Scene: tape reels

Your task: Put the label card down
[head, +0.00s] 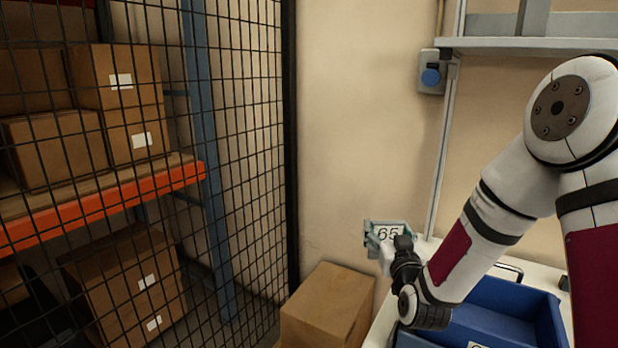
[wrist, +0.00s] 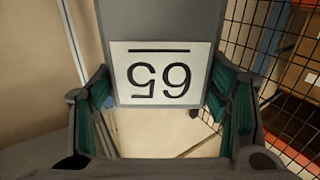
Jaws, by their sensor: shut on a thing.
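The label card (head: 387,233) is a grey plate with a white face and the digits 65. My gripper (head: 384,247) is shut on it and holds it in the air, left of the blue bins. In the wrist view the card (wrist: 160,50) fills the middle, its digits upside down. The green-padded fingers of my gripper (wrist: 163,98) are on either side of it. The card's far end runs out of the top of the wrist view.
Blue bins (head: 510,301) stand on a white bench (head: 424,247) at the lower right, partly behind my arm. A cardboard box (head: 327,303) stands left of the bench. A black mesh fence (head: 240,150) screens a rack of boxes at the left. A grey shelf (head: 545,44) is above.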

